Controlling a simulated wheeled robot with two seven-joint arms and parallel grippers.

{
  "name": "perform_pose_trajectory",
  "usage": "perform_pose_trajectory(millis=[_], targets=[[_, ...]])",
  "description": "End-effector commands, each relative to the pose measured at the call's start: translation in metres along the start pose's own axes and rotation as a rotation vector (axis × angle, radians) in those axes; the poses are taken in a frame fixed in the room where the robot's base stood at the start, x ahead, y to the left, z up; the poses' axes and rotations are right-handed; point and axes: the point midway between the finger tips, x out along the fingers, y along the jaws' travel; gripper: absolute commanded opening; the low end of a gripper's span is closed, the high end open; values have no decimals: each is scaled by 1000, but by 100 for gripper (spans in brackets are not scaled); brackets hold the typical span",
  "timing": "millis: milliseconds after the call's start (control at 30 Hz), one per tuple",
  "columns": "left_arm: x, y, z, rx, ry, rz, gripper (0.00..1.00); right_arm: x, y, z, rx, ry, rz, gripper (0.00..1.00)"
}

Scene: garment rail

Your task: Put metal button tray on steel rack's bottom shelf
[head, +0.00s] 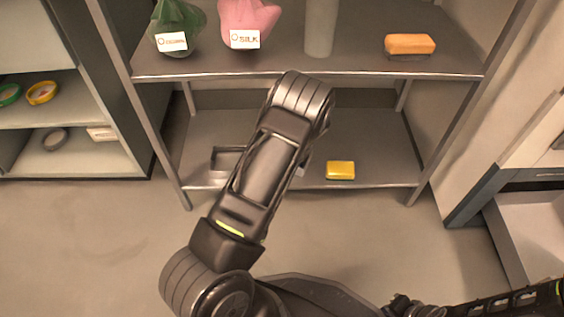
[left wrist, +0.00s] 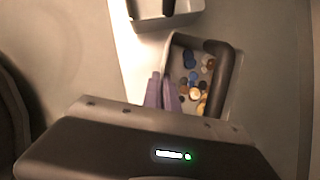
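In the left wrist view, the metal button tray (left wrist: 232,93) is a grey tray with a thick dark handle bar and several coloured buttons inside. My left gripper (left wrist: 163,92) has its two purple-grey fingers close together on either side of the tray's near left wall, pinching it. In the head view my left arm reaches over the steel rack's bottom shelf (head: 374,140) and hides that gripper and most of what is below it. Whether the tray rests on the shelf cannot be told. My right gripper (head: 405,306) is low at the bottom edge, its fingers unclear.
A dark-rimmed grey container (head: 226,158) stands left on the bottom shelf. A yellow block (head: 340,170) sits right of my arm. The upper shelf (head: 350,66) holds labelled green and pink bags, a pale cylinder and an orange block (head: 410,44). The shelf's right part is clear.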

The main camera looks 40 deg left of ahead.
Motion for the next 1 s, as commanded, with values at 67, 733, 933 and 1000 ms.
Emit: perform_pose_trajectory(millis=[67,733,933,1000], targets=[[1,0,0,-1,0,-1,0,1,0,0,0,0,0,0],[-2,0,1,-1,0,0,24,-1,0,0,0,0,0,0],[-21,-1,6,-2,1,-2,24,-11,-4,0,-1,-1,2,0],[-34,-1,6,0,1,-2,24,-17,-6,1,-1,-2,3,0]])
